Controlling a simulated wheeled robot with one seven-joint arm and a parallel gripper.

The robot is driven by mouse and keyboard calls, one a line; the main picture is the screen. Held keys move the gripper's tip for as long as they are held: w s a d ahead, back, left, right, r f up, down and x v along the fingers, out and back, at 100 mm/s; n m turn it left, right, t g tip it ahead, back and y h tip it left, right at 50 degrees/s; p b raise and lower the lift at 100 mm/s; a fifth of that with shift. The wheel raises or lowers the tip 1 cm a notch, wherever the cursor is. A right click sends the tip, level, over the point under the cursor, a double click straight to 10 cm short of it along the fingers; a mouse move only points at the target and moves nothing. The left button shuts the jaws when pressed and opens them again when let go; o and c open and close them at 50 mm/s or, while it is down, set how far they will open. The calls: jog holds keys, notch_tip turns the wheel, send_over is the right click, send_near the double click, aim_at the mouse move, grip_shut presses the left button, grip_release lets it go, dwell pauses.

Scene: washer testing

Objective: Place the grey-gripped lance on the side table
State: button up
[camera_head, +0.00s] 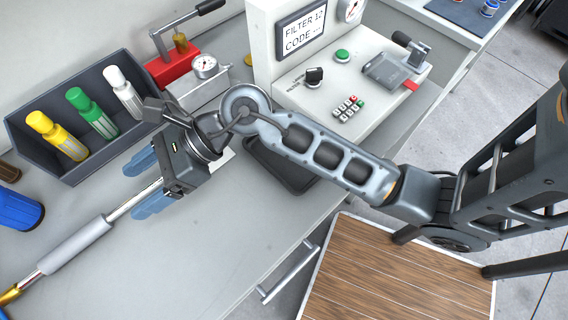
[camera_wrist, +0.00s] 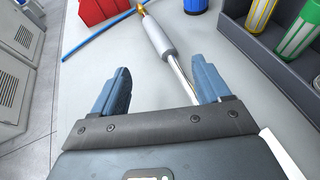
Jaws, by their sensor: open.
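The grey-gripped lance (camera_head: 75,246) lies on the grey workbench at the lower left, with a brass-coloured end at the far left and a silver rod running toward my gripper. My gripper (camera_head: 140,184) is open, its blue fingers just over the rod. In the wrist view the lance's grey grip (camera_wrist: 158,37) lies beyond the fingertips of my gripper (camera_wrist: 160,75), and the rod slants back under the right finger. I cannot tell the height gap. The side table (camera_head: 395,275), with a wooden slatted top, stands at the bottom right and its visible top is bare.
A dark bin (camera_head: 48,160) holds yellow, green and white bottles behind the gripper. A blue cylinder (camera_head: 18,210) stands left of it. A white test machine (camera_head: 350,85) stands at the back. A bench handle (camera_head: 290,272) sticks out near the side table.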

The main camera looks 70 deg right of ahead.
jog(key=s+d+r+m+t, duration=0.3)
jog(key=s+r+m+t, duration=0.1)
jog(key=s+m, duration=0.6)
jog(key=s+d+r+m+t, duration=0.2)
jog(key=s+r+m+t, duration=0.15)
jog(key=s+m, duration=0.65)
jog(key=s+d+f+m+h, duration=0.1)
jog(key=s+m+h, duration=0.2)
jog(key=m, duration=0.5)
jog(key=s+d+f+m+g+h, duration=0.1)
jog(key=s+d+m+h, duration=0.1)
jog(key=m, duration=0.7)
jog(key=s+d+f+m+h, duration=0.1)
jog(key=s+m+h, duration=0.3)
jog(key=m, duration=0.4)
jog(key=shift+d+f+m+h, duration=0.2)
jog(key=shift+d+m+h, duration=0.3)
jog(key=shift+h, duration=0.4)
jog(key=shift+s, duration=0.1)
